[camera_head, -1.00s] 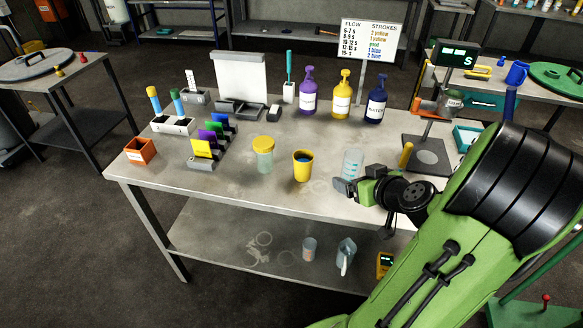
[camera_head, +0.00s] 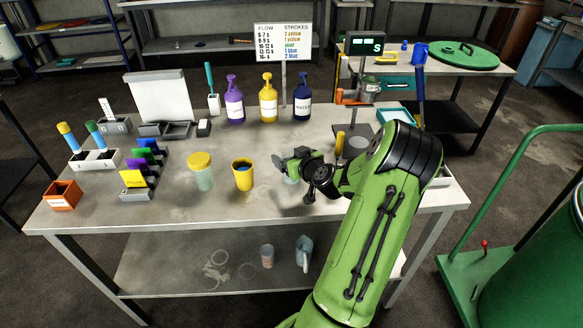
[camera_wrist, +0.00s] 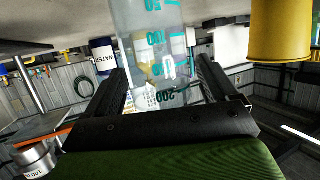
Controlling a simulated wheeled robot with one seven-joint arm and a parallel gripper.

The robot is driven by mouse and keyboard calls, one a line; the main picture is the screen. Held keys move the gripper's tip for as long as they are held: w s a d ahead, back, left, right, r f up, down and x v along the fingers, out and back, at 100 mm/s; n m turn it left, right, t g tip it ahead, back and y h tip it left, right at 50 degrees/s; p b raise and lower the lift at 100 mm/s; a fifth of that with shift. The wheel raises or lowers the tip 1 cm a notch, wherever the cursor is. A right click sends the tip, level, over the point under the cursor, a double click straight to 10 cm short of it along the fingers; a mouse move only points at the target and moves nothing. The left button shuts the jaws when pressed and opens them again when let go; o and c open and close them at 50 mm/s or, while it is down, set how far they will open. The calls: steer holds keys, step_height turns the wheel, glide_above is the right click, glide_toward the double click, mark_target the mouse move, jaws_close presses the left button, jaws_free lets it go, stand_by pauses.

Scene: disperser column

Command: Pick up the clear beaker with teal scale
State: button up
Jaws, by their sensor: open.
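The clear beaker with teal scale (camera_wrist: 155,40) stands on the table, seen upside down in the wrist view with its teal marks facing me. In the head view it is almost wholly hidden behind my gripper (camera_head: 283,160). My gripper is open, and in the wrist view its two dark fingers (camera_wrist: 160,88) reach to either side of the beaker's lower-pictured part. Whether either finger touches the glass I cannot tell.
A yellow cup (camera_head: 243,175) and a yellow-lidded jar (camera_head: 201,172) stand left of my gripper. Purple, yellow and blue bottles (camera_head: 268,102) stand behind. A stand with a display (camera_head: 366,44) and a short yellow cylinder (camera_head: 340,142) are to the right.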

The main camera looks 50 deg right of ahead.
steer(key=shift+x, duration=0.85)
steer(key=shift+r, duration=0.1)
steer(key=shift+c, duration=0.3)
steer(key=c, duration=1.1)
steer(key=shift+o, duration=0.2)
